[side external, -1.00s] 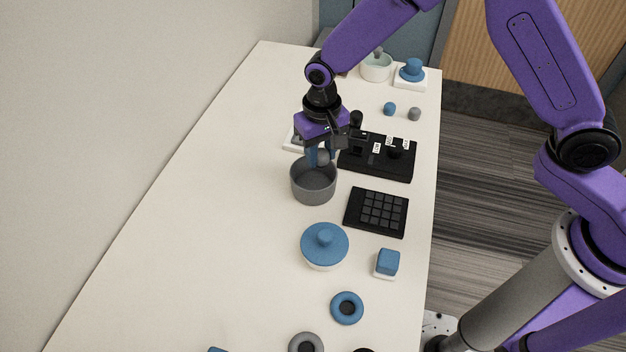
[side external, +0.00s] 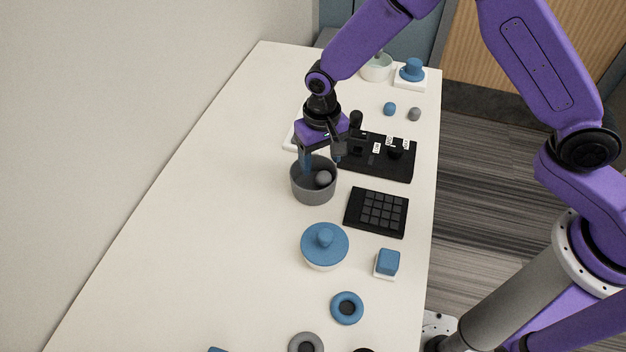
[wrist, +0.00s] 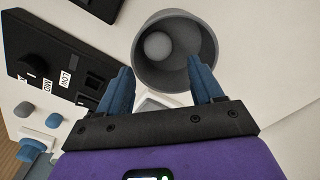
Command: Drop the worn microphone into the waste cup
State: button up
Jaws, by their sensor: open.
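A grey waste cup (side external: 314,190) stands on the white table; the wrist view shows its rim and inside (wrist: 200,72) at the top. A grey ball-shaped piece, apparently the worn microphone (side external: 323,178), is inside the cup. It also shows there in the wrist view (wrist: 158,46). My gripper (side external: 320,160) is just above the cup's far rim. Its blue fingers (wrist: 160,80) are spread wide with nothing between them. The fingers do not touch the grey ball.
A black panel with labelled knobs (side external: 400,170) is right of the cup, with a black keypad (side external: 377,212) nearer. A blue-lidded pot (side external: 325,243), a blue block (side external: 388,262) and a blue ring (side external: 347,308) stand in front. Small balls (side external: 390,109) lie farther back. The table's left side is clear.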

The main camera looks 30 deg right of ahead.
notch_tip(320, 180, up, 17)
jog(key=shift+r, duration=0.2)
dwell(0.3)
dwell(0.4)
jog(key=s+d+n, duration=0.6)
jog(key=s+d, duration=0.4)
jog(key=s, duration=0.4)
jog(key=s+d+n, duration=0.6)
jog(key=s+d, duration=0.5)
jog(key=s, duration=0.3)
jog(key=shift+d+n, duration=0.2)
jog(key=shift+n, duration=0.1)
